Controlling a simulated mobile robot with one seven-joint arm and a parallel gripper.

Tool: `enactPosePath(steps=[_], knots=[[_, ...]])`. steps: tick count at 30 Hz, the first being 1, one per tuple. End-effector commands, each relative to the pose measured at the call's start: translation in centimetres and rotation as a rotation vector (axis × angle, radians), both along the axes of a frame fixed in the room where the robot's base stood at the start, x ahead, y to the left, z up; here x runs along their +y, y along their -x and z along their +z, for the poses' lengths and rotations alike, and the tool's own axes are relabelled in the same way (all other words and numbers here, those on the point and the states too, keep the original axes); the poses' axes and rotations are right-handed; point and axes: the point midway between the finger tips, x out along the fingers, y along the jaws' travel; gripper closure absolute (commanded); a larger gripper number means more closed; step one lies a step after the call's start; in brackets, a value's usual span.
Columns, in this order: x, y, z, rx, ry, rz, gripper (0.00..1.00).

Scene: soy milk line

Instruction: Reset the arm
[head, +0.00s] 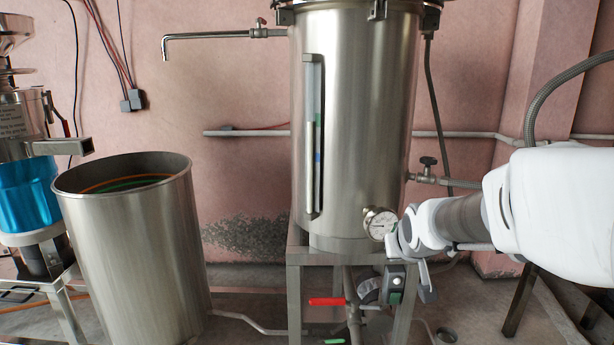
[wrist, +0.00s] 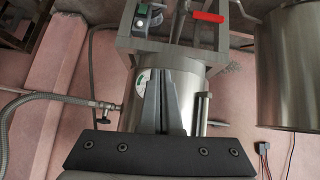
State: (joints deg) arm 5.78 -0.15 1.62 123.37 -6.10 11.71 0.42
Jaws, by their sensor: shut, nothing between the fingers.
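My gripper (wrist: 167,72) shows in the wrist view with its two grey fingers together and nothing between them. The fingers point toward the frame of the steel tank (head: 350,120) and cover part of its round gauge (wrist: 142,82). In the head view my white arm reaches in from the right, and its end is in front of the tank's lower right side, by the gauge (head: 379,223). The fingertips are hard to make out there. Whether the fingers touch the tank or gauge cannot be told.
A switch box (head: 396,283) with a green button and a red valve handle (head: 326,301) are low on the stand (head: 294,290). An open steel barrel (head: 140,255) and a grinder with a blue part (head: 27,195) stand left. A grey hose (head: 560,80) hangs at right.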

Motion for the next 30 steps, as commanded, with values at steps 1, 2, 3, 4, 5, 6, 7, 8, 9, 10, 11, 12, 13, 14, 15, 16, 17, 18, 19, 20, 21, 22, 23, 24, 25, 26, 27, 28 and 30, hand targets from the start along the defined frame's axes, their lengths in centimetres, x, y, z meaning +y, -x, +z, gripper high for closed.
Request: enactPosePath(steps=[1,2,3,4,5,6,7,8,9,10,11,12,13,14,15,16,17,18,19,20,21,22,23,24,25,26,27,28,30], knots=[[0.3,1.9,1.0,0.012,-0.002,-0.001,1.0],[0.5,3.0,1.3,0.025,-0.004,-0.003,1.0],[0.8,4.4,1.8,0.04,-0.007,-0.004,1.0],[1.0,5.6,2.0,0.053,-0.01,-0.005,1.0],[1.2,6.7,2.3,0.064,-0.014,-0.007,1.0],[1.4,8.2,2.6,0.081,-0.019,-0.008,1.0],[1.6,9.3,2.8,0.093,-0.022,-0.009,1.0],[1.7,10.5,2.9,0.106,-0.024,-0.01,1.0],[2.0,12.0,3.1,0.122,-0.029,-0.01,1.0],[2.2,13.2,3.1,0.135,-0.033,-0.009,1.0],[2.3,14.4,3.2,0.147,-0.037,-0.009,1.0],[2.6,15.9,3.2,0.163,-0.043,-0.01,1.0],[2.7,17.0,3.2,0.174,-0.047,-0.008,1.0],[2.8,18.0,3.1,0.187,-0.05,-0.007,1.0],[3.0,19.4,3.0,0.201,-0.056,-0.006,1.0],[3.2,20.4,2.9,0.212,-0.059,-0.005,1.0],[3.3,21.3,2.8,0.223,-0.063,-0.003,1.0],[3.5,22.5,2.7,0.237,-0.068,-0.002,1.0],[3.6,23.4,2.5,0.247,-0.072,0.0,1.0],[3.8,24.2,2.4,0.257,-0.075,0.002,1.0],[3.9,25.4,2.1,0.269,-0.08,0.004,1.0],[4.0,26.2,2.0,0.278,-0.083,0.006,1.0],[4.1,27.0,1.8,0.288,-0.086,0.008,1.0],[4.1,27.0,3.3,0.293,-0.087,0.008,1.0],[4.1,26.9,4.2,0.294,-0.086,0.008,1.0],[4.1,26.9,4.8,0.294,-0.086,0.008,1.0],[4.1,26.9,5.6,0.294,-0.086,0.008,1.0],[4.1,26.9,6.2,0.294,-0.086,0.008,1.0],[4.1,26.9,7.8,0.294,-0.086,0.007,1.0]])
